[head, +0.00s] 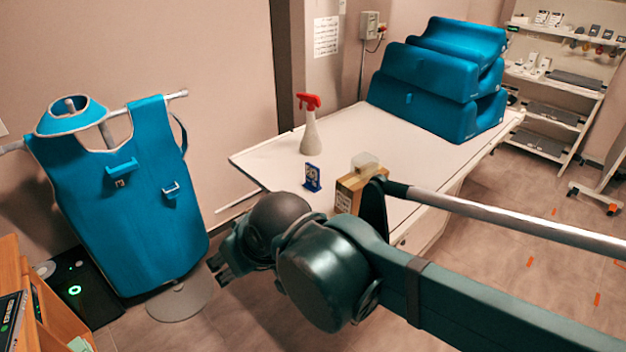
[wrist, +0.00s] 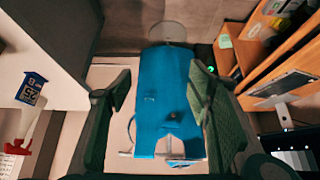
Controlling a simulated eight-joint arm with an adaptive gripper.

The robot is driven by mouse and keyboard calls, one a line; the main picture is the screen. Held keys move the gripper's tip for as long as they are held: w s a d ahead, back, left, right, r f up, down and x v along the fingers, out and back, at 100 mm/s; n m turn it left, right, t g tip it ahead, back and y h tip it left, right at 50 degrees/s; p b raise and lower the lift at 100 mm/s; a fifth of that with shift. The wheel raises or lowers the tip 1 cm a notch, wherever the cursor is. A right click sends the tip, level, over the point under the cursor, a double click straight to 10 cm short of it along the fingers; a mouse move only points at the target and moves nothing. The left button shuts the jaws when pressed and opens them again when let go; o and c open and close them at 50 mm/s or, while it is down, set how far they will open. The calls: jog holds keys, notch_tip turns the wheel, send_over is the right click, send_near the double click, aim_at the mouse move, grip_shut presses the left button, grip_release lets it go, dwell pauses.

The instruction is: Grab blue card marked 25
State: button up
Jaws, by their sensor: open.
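The small blue card (head: 312,177) stands upright near the front left edge of the white table (head: 365,135). It carries a white and yellow marking that is too small to read surely. In the wrist view the blue card (wrist: 31,88) shows at the far left on the white surface, outside the jaws. My gripper (head: 222,270) hangs off the table's front left side, below and left of the card. In the wrist view my gripper (wrist: 163,100) has its two fingers wide apart, with nothing between them. The blue apron is seen beyond the gap.
A red-topped spray bottle (head: 310,128) stands behind the card. A wooden box (head: 352,190) stands right of it, close to my arm. Blue cushions (head: 440,80) are stacked at the back. A blue apron (head: 135,200) hangs on a stand at left, near a wooden shelf (head: 38,300).

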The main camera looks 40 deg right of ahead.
jog(key=shift+o, duration=0.6)
jog(key=w+d+r+n+g+h+p, duration=0.2)
jog(key=w+d+r+n+p, duration=0.35)
jog(key=w+d, duration=0.25)
jog(key=n+g+h+p, duration=0.2)
jog(key=n+g+p, duration=0.3)
jog(key=n+p, duration=0.8)
send_over(311, 176)
jog(key=a, duration=0.3)
notch_tip(311, 176, down, 7)
jog(key=shift+d+f, duration=0.2)
jog(key=shift+f, duration=0.1)
jog(key=shift+x, duration=1.15)
